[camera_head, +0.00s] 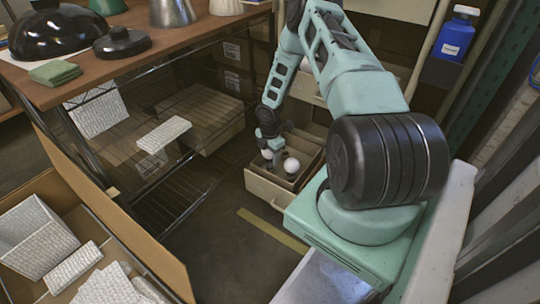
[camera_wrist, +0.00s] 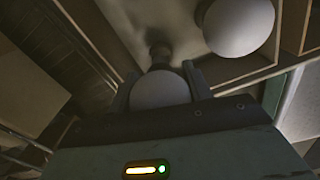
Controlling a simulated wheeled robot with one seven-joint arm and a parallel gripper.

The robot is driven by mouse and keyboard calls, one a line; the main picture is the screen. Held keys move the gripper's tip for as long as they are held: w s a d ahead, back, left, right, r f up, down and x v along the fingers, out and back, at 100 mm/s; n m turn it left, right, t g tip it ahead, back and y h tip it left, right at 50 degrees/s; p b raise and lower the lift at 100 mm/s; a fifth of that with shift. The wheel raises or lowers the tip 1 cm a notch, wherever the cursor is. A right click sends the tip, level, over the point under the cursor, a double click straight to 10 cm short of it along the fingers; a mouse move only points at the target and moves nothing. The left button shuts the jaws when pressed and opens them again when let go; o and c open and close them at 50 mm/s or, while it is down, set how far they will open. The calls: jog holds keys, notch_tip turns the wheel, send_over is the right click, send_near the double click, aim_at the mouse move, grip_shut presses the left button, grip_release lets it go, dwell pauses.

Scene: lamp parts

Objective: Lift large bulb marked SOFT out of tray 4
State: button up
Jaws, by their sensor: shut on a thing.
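My gripper (camera_head: 269,142) reaches down into an open beige tray (camera_head: 265,190) on the floor side of the scene. In the wrist view my gripper (camera_wrist: 160,85) is shut on a white round bulb (camera_wrist: 160,90), with one finger on each side of it. The bulb's dark base points toward the tray floor. A second white bulb (camera_head: 291,165) sits in the tray to the right of the held one; it also shows large in the wrist view (camera_wrist: 238,25). I cannot read any marking on either bulb, nor a number on the tray.
A wooden table (camera_head: 150,25) with dark and pale lamp shades stands at the upper left. A wire rack (camera_head: 180,170) with boxes is left of the tray. An open carton (camera_head: 150,255) with white packing fills the lower left. Tray walls stand close around the gripper.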

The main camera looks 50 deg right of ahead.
jog(key=shift+r+p, duration=0.3)
jog(key=shift+r, duration=0.3)
jog(key=shift+r+p, duration=1.9)
jog(key=shift+r, duration=0.05)
